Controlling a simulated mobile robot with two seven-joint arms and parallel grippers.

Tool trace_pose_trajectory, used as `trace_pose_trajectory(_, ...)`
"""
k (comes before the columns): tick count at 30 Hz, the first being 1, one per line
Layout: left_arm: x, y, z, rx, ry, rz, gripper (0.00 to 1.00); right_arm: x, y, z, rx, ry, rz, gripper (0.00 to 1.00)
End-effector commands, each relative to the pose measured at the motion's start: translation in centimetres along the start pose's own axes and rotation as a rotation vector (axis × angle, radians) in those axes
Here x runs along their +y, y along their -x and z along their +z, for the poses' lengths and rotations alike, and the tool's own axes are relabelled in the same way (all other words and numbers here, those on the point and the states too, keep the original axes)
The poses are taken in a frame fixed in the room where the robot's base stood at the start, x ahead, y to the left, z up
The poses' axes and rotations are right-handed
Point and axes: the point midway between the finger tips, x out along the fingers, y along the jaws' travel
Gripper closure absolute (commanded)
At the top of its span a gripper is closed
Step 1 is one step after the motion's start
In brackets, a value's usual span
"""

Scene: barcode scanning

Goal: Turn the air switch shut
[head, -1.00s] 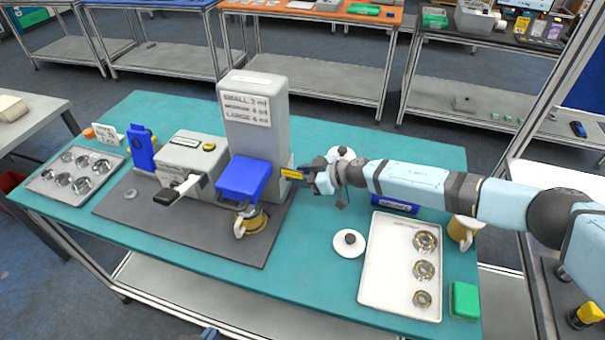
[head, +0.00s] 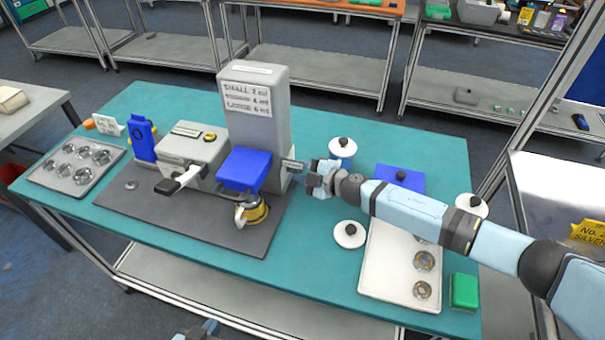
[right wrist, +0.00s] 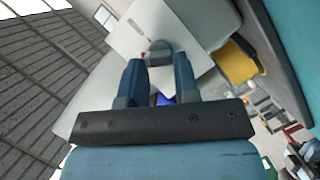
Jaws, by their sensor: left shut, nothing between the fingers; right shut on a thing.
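The air switch is a small grey knob (right wrist: 160,50) on the side of the grey machine, between my right fingertips in the right wrist view. In the head view my right gripper (head: 302,168) reaches the right side of the tall grey tower (head: 256,115), just beside the blue block (head: 244,170). It is shut on the knob, and the fingers hide most of it. The knob's exact angle is hard to tell. My left gripper (head: 203,330) shows only in part at the bottom edge, shut and empty, away from the machine.
The machine stands on a dark mat (head: 180,222), with a cup (head: 252,212) under the blue block and a handle (head: 172,185) at the left. A white tray (head: 375,285), white lids (head: 348,234) and a green block (head: 464,292) are at the right. The front teal strip is clear.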

Motion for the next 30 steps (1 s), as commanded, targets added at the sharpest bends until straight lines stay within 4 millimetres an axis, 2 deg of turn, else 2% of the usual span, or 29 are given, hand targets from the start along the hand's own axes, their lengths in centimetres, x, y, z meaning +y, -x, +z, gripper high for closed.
trace_pose_trajectory(2, 0.1, -1.0, 1.0, 0.003, -0.001, 0.004, 1.0, -0.8, -0.1, 0.3, 0.001, 0.062, 0.029, 0.95)
trace_pose_trajectory(15, 0.5, -4.2, 5.0, 0.012, -0.006, 0.019, 1.0, -1.2, -0.2, 0.4, 0.002, 0.405, 0.17, 0.95)
trace_pose_trajectory(24, 0.2, -5.4, 7.2, 0.004, -0.007, 0.014, 1.0, -1.0, -0.2, 0.3, 0.001, 0.533, 0.221, 0.95)
trace_pose_trajectory(30, 0.2, -5.6, 7.7, 0.002, -0.006, 0.014, 1.0, -0.9, -0.1, 0.2, 0.001, 0.567, 0.234, 0.95)
